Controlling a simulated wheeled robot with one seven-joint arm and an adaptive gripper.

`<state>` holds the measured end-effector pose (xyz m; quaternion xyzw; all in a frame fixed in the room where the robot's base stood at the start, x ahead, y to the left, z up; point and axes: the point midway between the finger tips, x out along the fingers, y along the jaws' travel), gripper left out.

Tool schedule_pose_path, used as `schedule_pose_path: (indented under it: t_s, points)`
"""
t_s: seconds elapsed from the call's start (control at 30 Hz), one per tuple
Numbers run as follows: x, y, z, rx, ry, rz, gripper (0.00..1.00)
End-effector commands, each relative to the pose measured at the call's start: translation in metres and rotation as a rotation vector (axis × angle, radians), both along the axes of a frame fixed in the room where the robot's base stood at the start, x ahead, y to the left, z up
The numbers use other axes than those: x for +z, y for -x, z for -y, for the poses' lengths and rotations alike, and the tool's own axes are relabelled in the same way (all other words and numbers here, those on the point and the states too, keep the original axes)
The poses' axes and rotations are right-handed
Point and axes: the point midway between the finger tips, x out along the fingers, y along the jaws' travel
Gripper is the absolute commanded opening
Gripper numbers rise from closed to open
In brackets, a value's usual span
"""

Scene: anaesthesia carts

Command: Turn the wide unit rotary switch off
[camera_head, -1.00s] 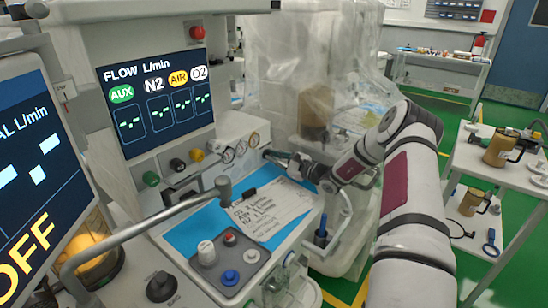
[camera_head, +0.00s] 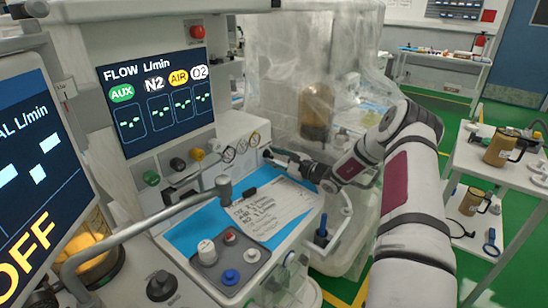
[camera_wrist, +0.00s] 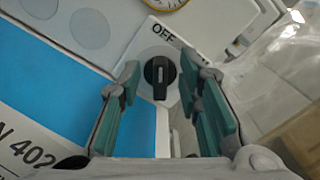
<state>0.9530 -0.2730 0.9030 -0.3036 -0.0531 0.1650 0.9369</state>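A black rotary switch (camera_wrist: 159,77) sits on a round grey plate on the white panel in the wrist view. Its grip bar stands roughly upright in that picture, with the printed word OFF (camera_wrist: 166,34) above it. My gripper (camera_wrist: 160,82) is open, with one green-padded finger on each side of the switch. Gaps show between the fingers and the switch, so I see no contact. In the head view my gripper (camera_head: 268,156) is at the right end of the wide unit's front panel (camera_head: 236,130), and the switch there is hidden or too small to make out.
Another black knob (camera_head: 161,285) is on the nearer unit at lower left. A metal rail (camera_head: 140,232) crosses in front of the panel. A blue work surface (camera_head: 195,235) holds a white note sheet (camera_head: 262,210). A plastic-draped unit (camera_head: 315,70) stands behind my gripper.

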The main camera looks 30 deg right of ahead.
Motion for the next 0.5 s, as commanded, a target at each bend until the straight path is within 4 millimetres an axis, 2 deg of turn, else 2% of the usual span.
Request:
schedule_pose_path:
  t_s: [0.17, 0.27, 0.5]
  points:
    - [0.000, 0.002, 0.001, -0.001, 0.000, 0.001, 0.32]
    - [0.000, 0.011, 0.004, -0.001, -0.001, -0.001, 0.32]
    - [0.000, 0.054, 0.021, -0.003, -0.001, -0.002, 0.32]
